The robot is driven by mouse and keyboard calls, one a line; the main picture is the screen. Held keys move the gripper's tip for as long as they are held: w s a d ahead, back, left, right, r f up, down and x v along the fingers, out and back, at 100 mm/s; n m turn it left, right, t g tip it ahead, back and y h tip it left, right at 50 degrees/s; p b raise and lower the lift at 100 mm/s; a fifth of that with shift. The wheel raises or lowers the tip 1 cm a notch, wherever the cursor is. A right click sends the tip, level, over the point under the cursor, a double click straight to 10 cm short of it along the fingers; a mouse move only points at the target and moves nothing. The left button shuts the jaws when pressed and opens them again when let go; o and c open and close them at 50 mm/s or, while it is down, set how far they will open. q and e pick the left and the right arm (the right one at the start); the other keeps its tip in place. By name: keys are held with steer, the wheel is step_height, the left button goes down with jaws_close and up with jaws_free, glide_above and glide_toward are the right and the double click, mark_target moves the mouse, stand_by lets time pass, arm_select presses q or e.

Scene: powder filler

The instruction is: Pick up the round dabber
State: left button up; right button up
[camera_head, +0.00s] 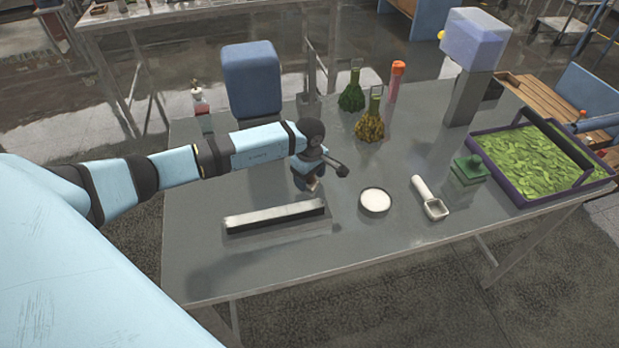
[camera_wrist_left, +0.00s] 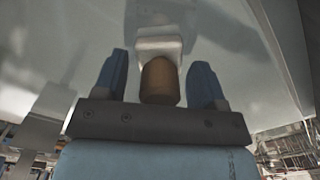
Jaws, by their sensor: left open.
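My left gripper (camera_head: 309,181) hangs over the grey table, left of a round white dish-like disc (camera_head: 375,201). In the left wrist view, its two blue-grey fingers (camera_wrist_left: 160,85) are open on either side of a brown cylindrical handle with a pale block-like end (camera_wrist_left: 160,80), which looks like the dabber. Gaps show between the handle and both fingers. In the head view, only a small brownish part of it (camera_head: 314,184) shows by the fingers; the wrist hides the rest. My right gripper is not in view.
A black and white bar (camera_head: 275,215) lies in front of the gripper. A white scoop (camera_head: 431,199), a green block with a knob (camera_head: 470,168) and a purple-rimmed tray (camera_head: 535,195) of green leaves are to the right. Two flasks (camera_head: 369,128) (camera_head: 352,98) stand behind.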

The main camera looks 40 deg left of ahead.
arm_select(q)
steer(key=shift+c, duration=0.5)
steer(key=c, duration=1)
steer(key=shift+r, duration=0.5)
step_height(320, 180, up, 19)
steer(key=b, duration=0.3)
steer(key=shift+r+b, duration=0.1)
steer(key=shift+b, duration=0.25)
